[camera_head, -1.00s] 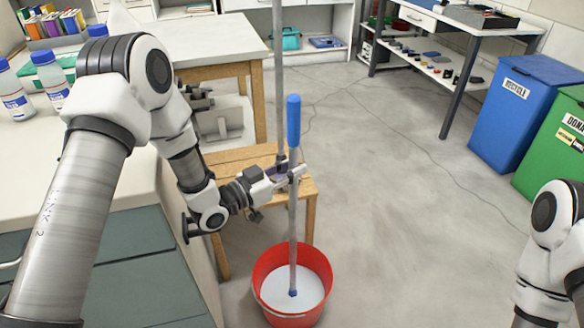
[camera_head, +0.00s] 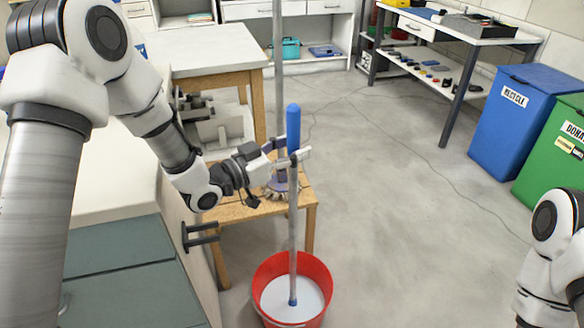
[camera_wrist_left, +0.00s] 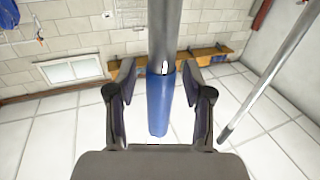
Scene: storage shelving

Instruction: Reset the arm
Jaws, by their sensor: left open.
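A stick (camera_head: 293,215) with a grey shaft and blue grip stands nearly upright in a red bucket (camera_head: 262,290) of pale liquid in the head view. My left gripper (camera_head: 289,151) is at the stick's upper part, around the lower end of the blue grip. In the left wrist view, its two fingers (camera_wrist_left: 160,92) are spread apart on either side of the stick, with the blue grip (camera_wrist_left: 160,105) between them and gaps visible. My right arm shows at the right edge, but its gripper is out of view.
A wooden stool (camera_head: 235,210) stands behind the bucket, with a tall grey pole (camera_head: 278,85) rising there. A counter (camera_head: 115,175) with drawers is at left. Blue (camera_head: 505,125) and green (camera_head: 560,155) bins stand at right. The middle floor is clear.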

